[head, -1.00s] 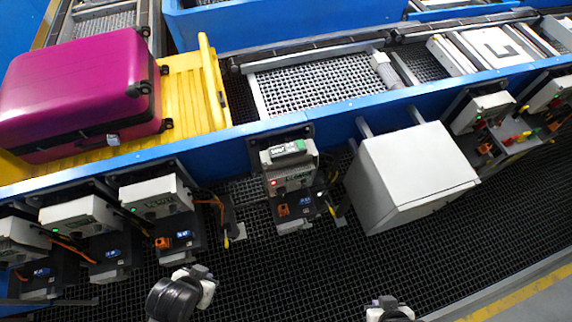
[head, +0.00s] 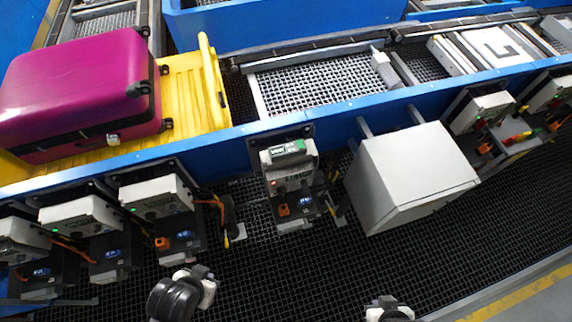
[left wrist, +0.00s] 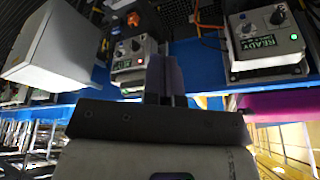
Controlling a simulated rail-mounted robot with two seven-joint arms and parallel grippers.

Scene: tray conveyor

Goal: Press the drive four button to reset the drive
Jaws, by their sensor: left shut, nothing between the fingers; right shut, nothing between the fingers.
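Several white drive boxes with dark lower panels line the blue conveyor side. One box (head: 290,160) near the middle of the head view shows a small red light and a green label; its number is too small to read. Others, such as the box to its left (head: 155,195), show green lights. In the left wrist view, a box with knobs and a green label (left wrist: 130,58) is left of my left gripper (left wrist: 164,62), and a box labelled READY (left wrist: 262,45) is to the right. The left gripper is shut and empty. My right gripper (head: 388,304) is low in the head view, shut and apart from the boxes.
A large pale cabinet (head: 415,175) juts out right of the middle box. A magenta suitcase (head: 80,95) lies on a yellow tray (head: 208,85) on the conveyor. Cables hang beside the boxes. The dark grid floor (head: 290,270) in front is open.

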